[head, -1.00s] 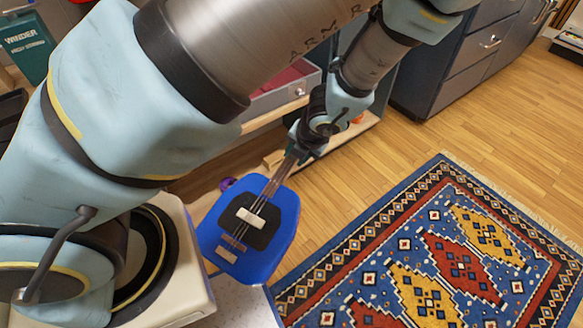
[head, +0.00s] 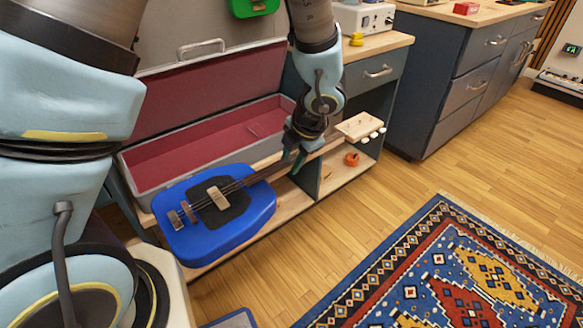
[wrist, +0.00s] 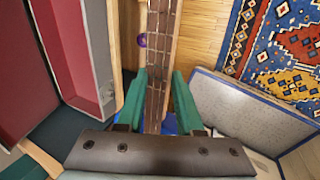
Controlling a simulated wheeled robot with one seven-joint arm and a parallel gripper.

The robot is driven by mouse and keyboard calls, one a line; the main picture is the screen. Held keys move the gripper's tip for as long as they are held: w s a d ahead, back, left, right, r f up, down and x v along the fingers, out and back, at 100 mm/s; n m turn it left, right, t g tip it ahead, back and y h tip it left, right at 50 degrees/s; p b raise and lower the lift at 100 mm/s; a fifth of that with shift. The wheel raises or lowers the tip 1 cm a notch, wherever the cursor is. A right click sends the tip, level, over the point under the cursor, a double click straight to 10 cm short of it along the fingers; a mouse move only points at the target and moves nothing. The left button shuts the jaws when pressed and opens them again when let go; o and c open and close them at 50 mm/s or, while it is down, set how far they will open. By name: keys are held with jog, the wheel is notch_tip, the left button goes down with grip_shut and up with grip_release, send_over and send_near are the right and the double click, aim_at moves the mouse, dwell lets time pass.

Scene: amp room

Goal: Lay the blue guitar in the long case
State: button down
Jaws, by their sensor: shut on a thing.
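The blue guitar (head: 243,222) hangs in front of the bench in the head view, body to the left and its pale headstock (head: 360,125) to the right. My gripper (head: 296,158) is shut on its neck, near the middle. In the wrist view the fretted neck (wrist: 158,60) runs between the green fingers (wrist: 157,95). The long case (head: 150,172) lies open on the bench behind the guitar, its red lining bare where it shows and its lid leaning up at the back. The guitar is outside the case, on its near side.
A small orange thing (head: 352,159) sits on the lower shelf. A grey drawer cabinet (head: 440,95) stands to the right, and a pale amplifier box (head: 366,18) is on the bench. The patterned rug (head: 450,275) and wood floor are clear at right.

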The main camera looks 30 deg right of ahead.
jog(key=shift+w+r, duration=0.1)
jog(key=shift+w, duration=0.05)
jog(key=shift+w+a, duration=0.15)
jog(key=shift+w, duration=0.5)
jog(key=shift+w+a, duration=0.15)
jog(key=shift+w, duration=0.5)
